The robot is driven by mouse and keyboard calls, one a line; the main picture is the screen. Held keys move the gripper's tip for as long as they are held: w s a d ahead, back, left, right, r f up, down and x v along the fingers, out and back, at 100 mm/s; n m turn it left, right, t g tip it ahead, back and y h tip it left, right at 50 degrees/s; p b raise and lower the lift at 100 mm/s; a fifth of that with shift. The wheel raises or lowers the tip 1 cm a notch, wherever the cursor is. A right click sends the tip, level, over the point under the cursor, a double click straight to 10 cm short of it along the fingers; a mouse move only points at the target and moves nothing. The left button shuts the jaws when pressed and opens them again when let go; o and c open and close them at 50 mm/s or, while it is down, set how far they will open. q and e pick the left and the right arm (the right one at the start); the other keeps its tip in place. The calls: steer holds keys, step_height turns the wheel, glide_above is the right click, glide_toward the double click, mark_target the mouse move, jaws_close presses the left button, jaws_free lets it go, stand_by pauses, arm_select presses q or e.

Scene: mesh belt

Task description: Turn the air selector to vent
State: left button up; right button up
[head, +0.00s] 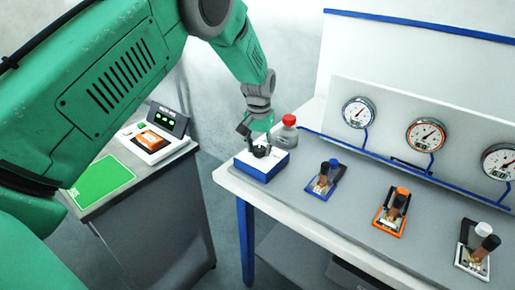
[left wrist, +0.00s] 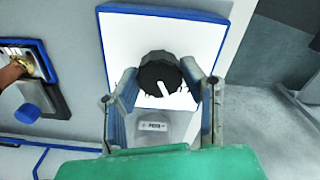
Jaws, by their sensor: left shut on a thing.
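The air selector is a black round knob (left wrist: 160,75) with a short white pointer mark, on a blue box with a white top (head: 262,165). In the left wrist view the mark slants from upper left to lower right. The box's white plate also shows there (left wrist: 120,35). My left gripper (head: 259,143) reaches down onto the knob from above. In the left wrist view its two fingers (left wrist: 162,92) stand on either side of the knob, shut on it. A small label (left wrist: 152,126) near the knob is too small to read. My right gripper is not in view.
Several valves with levers, including a blue one (head: 326,178) and an orange one (head: 391,209), stand to the right below dial gauges (head: 358,112).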

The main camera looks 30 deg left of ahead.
arm_select(q)
steer(key=shift+s+d+f, duration=0.1)
steer(key=shift+d, duration=0.2)
steer(key=shift+s+a, duration=0.1)
steer(key=shift+a, duration=0.4)
steer(key=m, duration=0.1)
steer(key=m+p, duration=0.1)
steer(key=shift+d+m, duration=0.3)
steer(key=shift+d, duration=0.05)
steer(key=m, duration=0.1)
steer(key=m+p, duration=0.1)
steer(key=m, duration=0.1)
steer(key=shift+a+m, duration=0.3)
steer(key=m, duration=0.4)
steer(key=shift+d+m+p, duration=0.15)
steer(key=shift+m+p, duration=0.15)
steer(key=m, duration=0.4)
steer(key=shift+w+m, duration=0.2)
steer(key=shift+m, duration=1.3)
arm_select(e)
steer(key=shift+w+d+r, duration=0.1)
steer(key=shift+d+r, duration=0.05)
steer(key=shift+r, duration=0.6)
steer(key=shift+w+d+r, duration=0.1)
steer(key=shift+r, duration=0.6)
arm_select(q)
steer(key=o, duration=1.1)
